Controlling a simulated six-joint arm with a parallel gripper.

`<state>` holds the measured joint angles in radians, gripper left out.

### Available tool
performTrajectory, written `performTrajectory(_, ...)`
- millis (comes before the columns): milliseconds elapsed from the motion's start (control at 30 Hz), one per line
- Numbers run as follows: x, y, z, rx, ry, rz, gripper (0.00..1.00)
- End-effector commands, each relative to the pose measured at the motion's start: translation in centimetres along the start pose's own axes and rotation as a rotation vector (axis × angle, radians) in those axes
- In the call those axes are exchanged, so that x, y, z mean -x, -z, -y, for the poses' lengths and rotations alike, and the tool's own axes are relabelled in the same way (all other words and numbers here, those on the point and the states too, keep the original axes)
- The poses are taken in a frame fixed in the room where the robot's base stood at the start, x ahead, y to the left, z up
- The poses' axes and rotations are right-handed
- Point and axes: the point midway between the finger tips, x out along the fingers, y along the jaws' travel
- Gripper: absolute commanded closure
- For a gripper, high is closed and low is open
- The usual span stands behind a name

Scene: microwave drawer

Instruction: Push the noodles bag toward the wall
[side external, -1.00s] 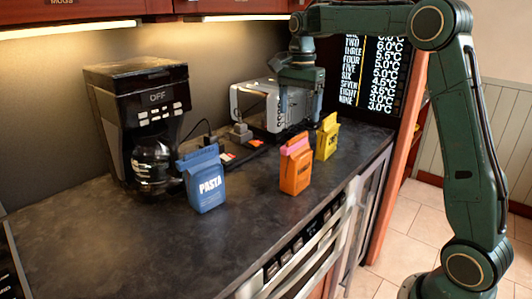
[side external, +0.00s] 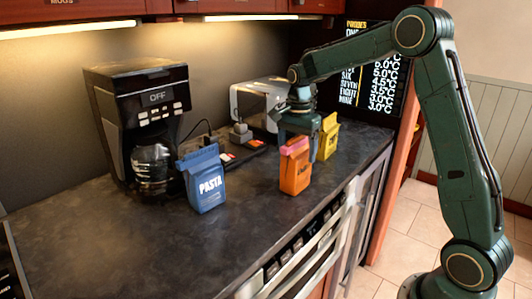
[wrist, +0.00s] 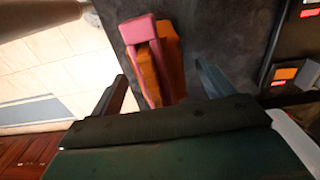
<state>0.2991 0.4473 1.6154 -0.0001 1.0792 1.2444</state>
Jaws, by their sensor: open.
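Three paper bags stand upright on the dark counter (side external: 130,245). The blue bag (side external: 206,185) reads PASTA. The orange bag (side external: 295,177) with a pink top has a label too small to read, and so does the yellow bag (side external: 329,138) behind it to the right. I cannot tell by label which one is the noodles bag. My gripper (side external: 298,150) is open and points down at the top of the orange bag. In the wrist view the orange bag (wrist: 171,55) lies between and ahead of my spread fingers (wrist: 161,76); I cannot tell whether they touch it.
A black coffee maker (side external: 155,90) stands at the back left against the wall (side external: 225,60). A silver toaster-like appliance (side external: 262,95) and small items on a dark tray (side external: 240,155) are behind the bags. The counter's front edge (side external: 345,185) is close to the orange bag.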

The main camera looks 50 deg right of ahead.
Motion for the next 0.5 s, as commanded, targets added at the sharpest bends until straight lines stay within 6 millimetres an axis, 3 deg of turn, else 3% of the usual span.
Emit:
performTrajectory(200, -1.18, -0.01, -0.03, 0.0, 0.0, 0.0, 0.2)
performTrajectory(500, -1.31, -0.01, -0.01, 0.0, 0.0, 0.0, 0.2)
